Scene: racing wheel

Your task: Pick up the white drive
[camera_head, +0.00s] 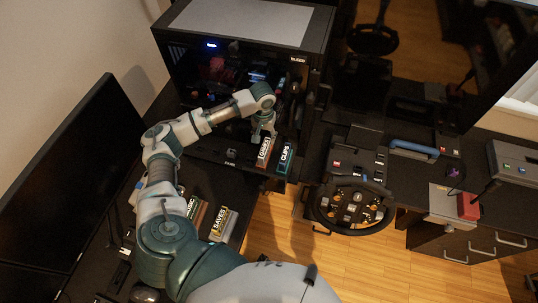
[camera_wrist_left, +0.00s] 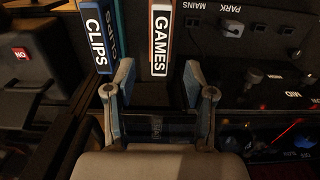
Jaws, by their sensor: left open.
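My left gripper (camera_head: 263,134) is open and empty in the head view, just above the upright drives at the front of the black PC case. In the left wrist view its two fingers (camera_wrist_left: 158,82) stand apart, on either side of the lower end of the GAMES drive (camera_wrist_left: 160,40). My right gripper is out of view.
The SAVES drive (camera_head: 223,225) and another labelled drive (camera_head: 194,208) are on the dark desk by my arm. The PC case (camera_head: 318,45) stands behind the gripper. A racing wheel (camera_head: 354,206) and a blue-handled item (camera_head: 414,151) are to the right. A monitor (camera_head: 75,170) is at left.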

